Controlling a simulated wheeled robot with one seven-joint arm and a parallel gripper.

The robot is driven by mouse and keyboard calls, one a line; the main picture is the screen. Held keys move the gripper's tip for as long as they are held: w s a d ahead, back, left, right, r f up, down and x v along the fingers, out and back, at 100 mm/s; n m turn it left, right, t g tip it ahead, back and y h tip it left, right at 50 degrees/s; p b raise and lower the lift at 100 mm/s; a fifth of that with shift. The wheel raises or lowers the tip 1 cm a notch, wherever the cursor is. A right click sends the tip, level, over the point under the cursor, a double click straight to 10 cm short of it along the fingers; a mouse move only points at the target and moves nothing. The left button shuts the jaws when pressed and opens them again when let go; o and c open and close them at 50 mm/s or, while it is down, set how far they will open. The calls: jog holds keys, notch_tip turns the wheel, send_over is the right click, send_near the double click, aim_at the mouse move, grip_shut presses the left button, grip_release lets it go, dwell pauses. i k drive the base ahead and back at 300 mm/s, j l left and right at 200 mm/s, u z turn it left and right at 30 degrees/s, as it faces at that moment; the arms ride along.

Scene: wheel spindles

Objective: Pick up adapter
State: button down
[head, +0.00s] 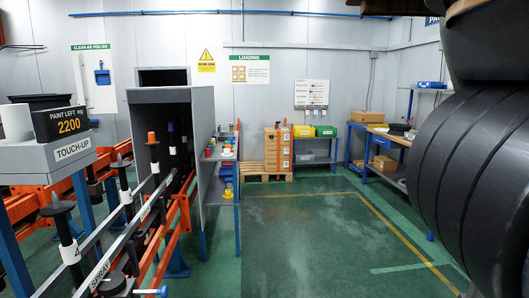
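I cannot tell which thing in the head view is the adapter; nothing there is labelled so. Dark upright spindles stand along a rail at the left, one near spindle (66,232) with a flat black top and another (123,180) further back. Further along are an orange cap (152,138) and a purple cap (170,127) on upright posts. Several small coloured parts, red, yellow and blue, sit on a side shelf (220,157) on the grey booth; they are too small to identify. My gripper is not in view; a dark ribbed part of my arm fills the right edge.
The grey booth (207,135) stands over the rail line, with orange framework (180,215) beside it. Boxes (278,150) on a pallet, bins (325,131) and blue-legged tables (385,178) stand at the back. The green floor (320,235) in the middle is clear.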

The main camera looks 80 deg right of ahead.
aim_at(226, 153)
jog(key=z, duration=1.9)
jog(key=u, duration=2.7)
jog(key=z, duration=2.7)
